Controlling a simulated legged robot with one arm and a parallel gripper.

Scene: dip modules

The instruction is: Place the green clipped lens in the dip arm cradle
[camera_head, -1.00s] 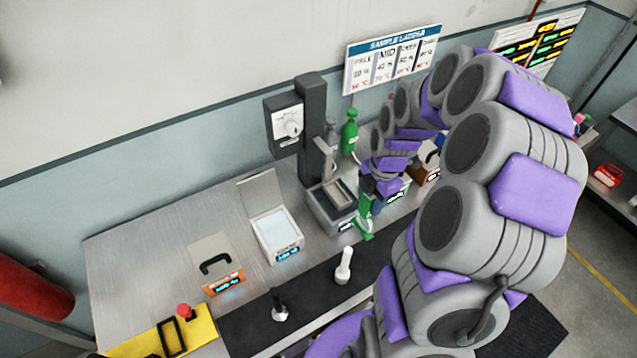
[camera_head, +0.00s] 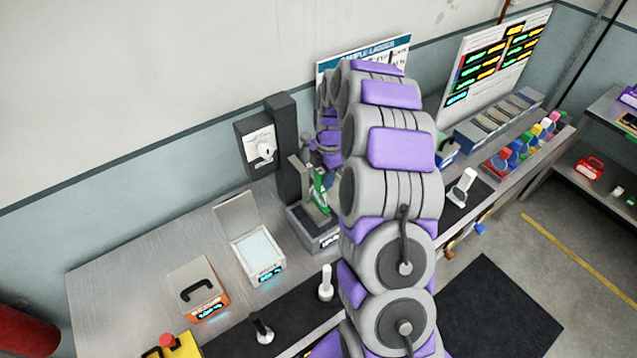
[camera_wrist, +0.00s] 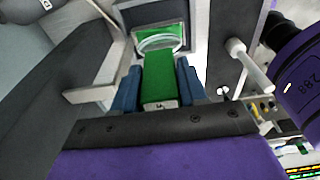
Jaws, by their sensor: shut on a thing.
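The green clipped lens (camera_wrist: 160,82) has a green block body and a clear ring at its far end. My gripper (camera_wrist: 159,88) is shut on the block, one blue finger on each side. In the head view the lens (camera_head: 319,187) is at the dip station's pale arm (camera_head: 308,182), above the dark bath base (camera_head: 318,236). In the wrist view the ring end lies close to a pale frame (camera_wrist: 143,14), apparently the cradle. Whether it touches or rests there I cannot tell. My arm hides part of the station and most of the gripper in the head view.
A dark post with a dial box (camera_head: 261,146) stands just left of the lens. An open white box (camera_head: 257,252) and an orange-fronted case (camera_head: 199,290) sit left on the bench. A white-handled tool (camera_head: 326,284) stands in front.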

